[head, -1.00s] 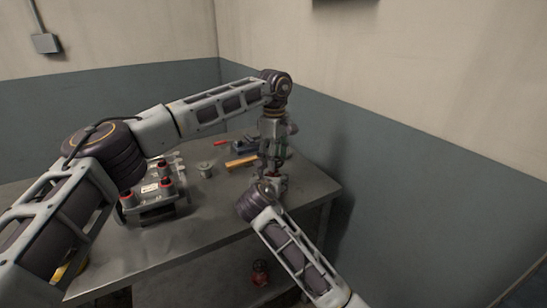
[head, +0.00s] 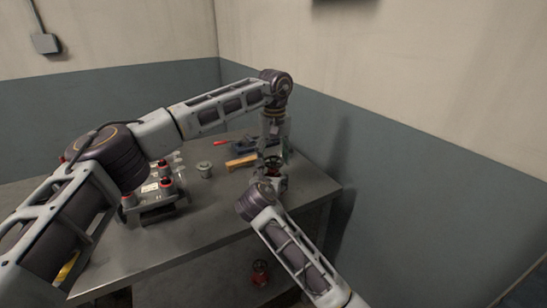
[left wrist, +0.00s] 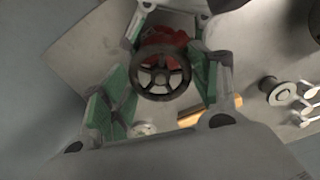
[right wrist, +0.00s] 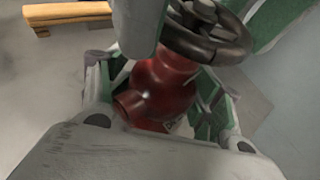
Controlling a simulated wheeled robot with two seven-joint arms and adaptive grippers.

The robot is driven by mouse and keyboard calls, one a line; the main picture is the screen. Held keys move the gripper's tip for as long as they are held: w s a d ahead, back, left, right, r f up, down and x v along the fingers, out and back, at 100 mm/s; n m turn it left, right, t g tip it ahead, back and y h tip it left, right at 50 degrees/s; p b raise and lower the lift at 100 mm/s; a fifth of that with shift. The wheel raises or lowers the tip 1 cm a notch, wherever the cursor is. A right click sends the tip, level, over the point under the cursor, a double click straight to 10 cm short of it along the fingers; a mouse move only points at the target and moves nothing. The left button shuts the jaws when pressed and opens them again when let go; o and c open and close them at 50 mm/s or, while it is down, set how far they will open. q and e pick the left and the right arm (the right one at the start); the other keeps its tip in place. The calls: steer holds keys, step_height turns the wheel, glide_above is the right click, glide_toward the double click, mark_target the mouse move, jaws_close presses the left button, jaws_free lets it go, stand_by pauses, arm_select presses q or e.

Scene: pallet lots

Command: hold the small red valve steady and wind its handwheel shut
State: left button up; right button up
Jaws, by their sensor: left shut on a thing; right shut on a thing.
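The small red valve (right wrist: 160,88) stands near the table's right end, its red body in the right wrist view. Its dark spoked handwheel (left wrist: 160,73) faces the left wrist camera, and it also shows in the head view (head: 273,163). My left gripper (head: 272,148) comes from above, shut on the handwheel, its green-padded fingers on either side of the rim. My right gripper (right wrist: 155,100) is shut on the valve body from the near side, below the wheel. In the head view my grippers hide most of the body.
A grey flanged part (head: 205,168), a yellow-orange block (head: 242,161) and a dark blue tool (head: 243,145) lie nearby. Another red valve (head: 260,271) sits below the table. A wall is close right.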

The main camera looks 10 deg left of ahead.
mark_target(274, 160)
arm_select(q)
steer(key=m, duration=0.4)
steer(key=shift+d+m, duration=0.1)
steer(key=shift+m, duration=0.2)
arm_select(e)
steer(key=shift+a, duration=0.15)
arm_select(q)
steer(key=shift+m, duration=2.2)
arm_select(e)
steer(key=shift+s+a, duration=0.1)
arm_select(q)
steer(key=o, duration=1)
steer(key=shift+w, duration=0.1)
arm_select(e)
steer(key=shift+d, duration=0.2)
arm_select(q)
steer(key=shift+r, duration=0.1)
steer(key=shift+r, duration=0.55)
step_height(274, 160, up, 11)
steer(key=shift+f, duration=0.15)
